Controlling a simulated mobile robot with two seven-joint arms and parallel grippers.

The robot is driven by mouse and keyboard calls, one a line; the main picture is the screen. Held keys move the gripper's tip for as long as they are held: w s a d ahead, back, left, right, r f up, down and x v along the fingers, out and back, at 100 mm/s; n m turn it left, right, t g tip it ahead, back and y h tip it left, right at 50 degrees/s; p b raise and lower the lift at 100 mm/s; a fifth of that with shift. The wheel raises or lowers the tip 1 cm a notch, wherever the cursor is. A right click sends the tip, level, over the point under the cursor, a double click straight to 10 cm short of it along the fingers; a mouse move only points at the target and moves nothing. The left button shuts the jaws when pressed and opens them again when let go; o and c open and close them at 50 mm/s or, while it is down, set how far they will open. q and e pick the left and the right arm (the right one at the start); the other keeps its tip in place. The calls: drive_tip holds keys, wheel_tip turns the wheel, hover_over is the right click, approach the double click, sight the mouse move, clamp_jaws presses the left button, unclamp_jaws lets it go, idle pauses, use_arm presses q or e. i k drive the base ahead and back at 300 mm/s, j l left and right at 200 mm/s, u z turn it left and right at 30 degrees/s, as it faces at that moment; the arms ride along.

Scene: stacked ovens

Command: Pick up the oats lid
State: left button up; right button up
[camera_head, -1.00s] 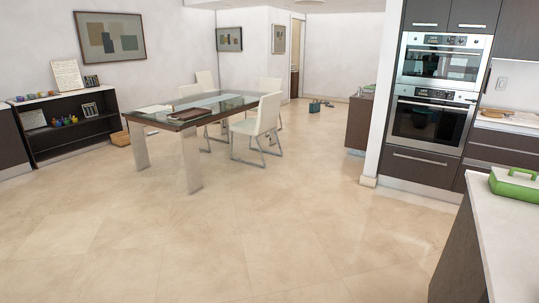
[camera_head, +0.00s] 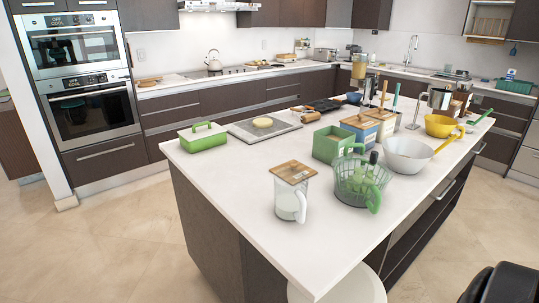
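Neither of my grippers is in view. I cannot read any label, so I cannot tell which lid is the oats lid. On the white-topped island, a square wooden lid (camera_head: 292,172) lies on or just above a clear jug (camera_head: 290,201) near the front edge. Behind it stand a green box (camera_head: 333,147) and a canister with a wooden top (camera_head: 361,123). Another similar canister (camera_head: 381,114) stands behind, partly hidden.
A green basket (camera_head: 352,187), a white bowl (camera_head: 406,155) and a yellow bowl (camera_head: 441,126) crowd the island's right side. A green dish (camera_head: 202,137) and a grey board (camera_head: 264,127) stand at its left. Stacked ovens (camera_head: 84,87) are at the left.

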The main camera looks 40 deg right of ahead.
sight(293, 163)
drive_tip(key=i+z, duration=0.15)
drive_tip(key=z, duration=0.3)
drive_tip(key=i+j+z, duration=0.15)
drive_tip(key=z, duration=0.25)
drive_tip(key=i+j+z, duration=0.15)
drive_tip(key=z, duration=0.3)
drive_tip(key=i+j+z, duration=0.1)
drive_tip(key=j+z, duration=0.15)
drive_tip(key=z, duration=0.2)
